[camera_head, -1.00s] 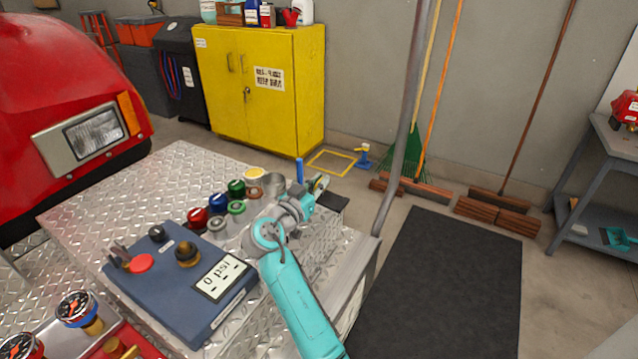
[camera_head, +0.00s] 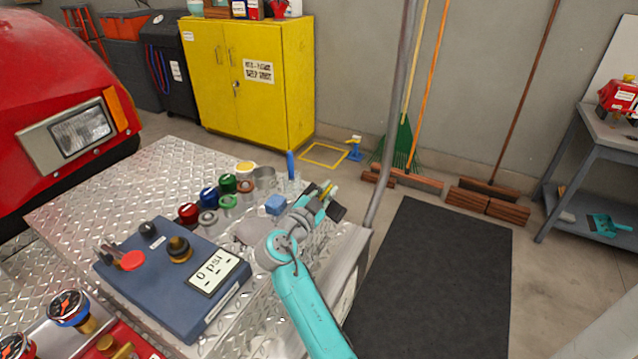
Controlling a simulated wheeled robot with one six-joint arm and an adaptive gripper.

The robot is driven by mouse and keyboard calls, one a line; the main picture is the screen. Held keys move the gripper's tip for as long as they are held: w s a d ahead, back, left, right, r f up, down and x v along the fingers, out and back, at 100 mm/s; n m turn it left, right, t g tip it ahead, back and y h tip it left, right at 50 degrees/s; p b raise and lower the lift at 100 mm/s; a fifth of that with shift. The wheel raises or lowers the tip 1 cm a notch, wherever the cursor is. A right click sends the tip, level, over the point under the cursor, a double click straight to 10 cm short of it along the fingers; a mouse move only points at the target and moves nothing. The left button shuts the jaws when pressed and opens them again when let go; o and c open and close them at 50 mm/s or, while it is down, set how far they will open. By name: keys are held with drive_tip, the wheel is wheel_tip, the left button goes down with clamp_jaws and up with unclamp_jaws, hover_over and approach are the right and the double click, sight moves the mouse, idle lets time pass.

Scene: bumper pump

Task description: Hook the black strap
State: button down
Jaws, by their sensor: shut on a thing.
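My gripper (camera_head: 325,198) is at the end of my teal and grey arm, above the far right part of the diamond-plate deck. It is small in view, and its fingertips point away to the upper right. A small dark flat piece (camera_head: 338,213) shows at its tip. It looks like the black strap in the jaws, but the grip itself is mostly hidden. A thin yellowish bit also shows beside the fingers. I cannot make out a hook.
The deck (camera_head: 160,160) holds a blue pump box (camera_head: 165,285) reading 0 psi, several coloured caps and rings, a blue block (camera_head: 275,205) and an upright blue stick (camera_head: 290,163). A grey pole (camera_head: 390,130) stands to the right. The black floor mat (camera_head: 440,280) is clear.

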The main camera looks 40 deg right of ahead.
sight(337, 215)
drive_tip(key=m, duration=0.1)
drive_tip(key=s+f+m, duration=0.1)
drive_tip(key=shift+d+f+m, duration=0.2)
drive_tip(key=shift+f+m, duration=0.05)
drive_tip(key=shift+m, duration=0.05)
drive_tip(key=f+m, duration=0.1)
drive_tip(key=m, duration=0.1)
drive_tip(key=s+f+m, duration=0.1)
drive_tip(key=shift+s+d+m, duration=0.1)
drive_tip(key=shift+d+m, duration=0.05)
drive_tip(key=shift+m, duration=0.25)
drive_tip(key=shift+s+d+f+m, duration=0.1)
drive_tip(key=shift+s+f+m, duration=0.15)
drive_tip(key=shift+f+m, duration=0.55)
drive_tip(key=shift+s+d+f+m, duration=0.1)
drive_tip(key=shift+s+f+m, duration=0.15)
drive_tip(key=shift+f+m, duration=0.5)
drive_tip(key=shift+f, duration=0.15)
drive_tip(key=c, duration=1.2)
unclamp_jaws()
drive_tip(key=shift+v, duration=3.75)
